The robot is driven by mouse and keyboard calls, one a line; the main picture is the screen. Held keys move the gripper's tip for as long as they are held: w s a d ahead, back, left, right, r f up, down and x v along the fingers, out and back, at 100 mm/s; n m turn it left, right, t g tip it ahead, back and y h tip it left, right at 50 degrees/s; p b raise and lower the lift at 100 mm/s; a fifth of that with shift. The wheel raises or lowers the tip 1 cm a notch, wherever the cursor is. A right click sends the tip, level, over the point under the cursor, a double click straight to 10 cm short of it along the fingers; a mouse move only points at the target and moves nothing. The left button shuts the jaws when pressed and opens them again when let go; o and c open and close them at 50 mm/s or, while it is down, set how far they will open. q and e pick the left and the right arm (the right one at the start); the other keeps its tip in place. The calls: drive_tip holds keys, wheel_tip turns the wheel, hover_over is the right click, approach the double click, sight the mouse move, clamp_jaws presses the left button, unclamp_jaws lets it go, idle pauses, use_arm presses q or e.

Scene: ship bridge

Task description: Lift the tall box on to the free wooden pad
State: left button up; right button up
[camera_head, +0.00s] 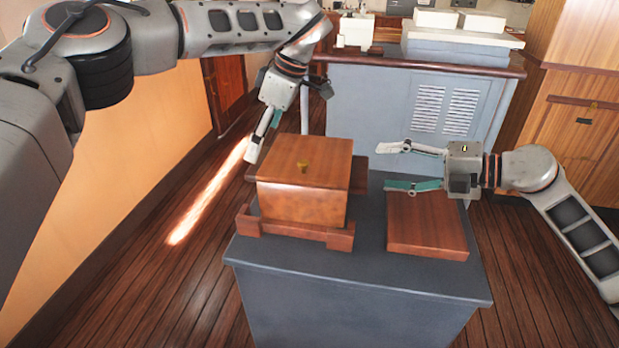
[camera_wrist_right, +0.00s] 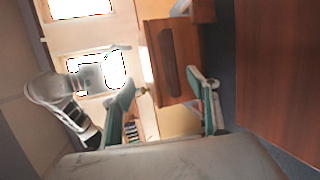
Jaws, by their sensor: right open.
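The tall box (camera_head: 305,178) is brown wood with a brass knob on top. It sits on a raised-corner wooden base on the left of the grey pedestal. The free wooden pad (camera_head: 428,225) lies flat and bare on the pedestal's right. My right gripper (camera_head: 412,166) is open and empty above the pad's back part, its fingers pointing left toward the box but apart from it. In the right wrist view the box (camera_wrist_right: 180,55) shows beyond the open fingers, the pad (camera_wrist_right: 282,80) at right. My left gripper (camera_head: 258,140) hangs beside the box's back-left corner; its finger gap is unclear.
The grey pedestal (camera_head: 350,272) has a narrow clear strip between base and pad. A grey vented cabinet (camera_head: 410,105) with white boxes on top stands behind it. An orange-tan wall (camera_head: 120,150) runs along the left. Plank floor (camera_head: 190,290) lies open around the pedestal.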

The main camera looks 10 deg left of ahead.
sight(359, 169)
use_arm(q)
drive_tip(key=shift+w+a+f, duration=0.1)
drive_tip(key=shift+f, duration=0.4)
drive_tip(key=shift+x, duration=3.5)
use_arm(e)
drive_tip(key=shift+x, duration=3.95)
drive_tip(key=shift+w+d+f, duration=0.1)
drive_tip(key=shift+w, duration=0.05)
use_arm(q)
drive_tip(key=c, duration=1.9)
use_arm(e)
clamp_jaws()
use_arm(q)
drive_tip(key=shift+w+r, duration=0.1)
drive_tip(key=shift+r, duration=0.05)
use_arm(e)
drive_tip(key=shift+r, duration=0.3)
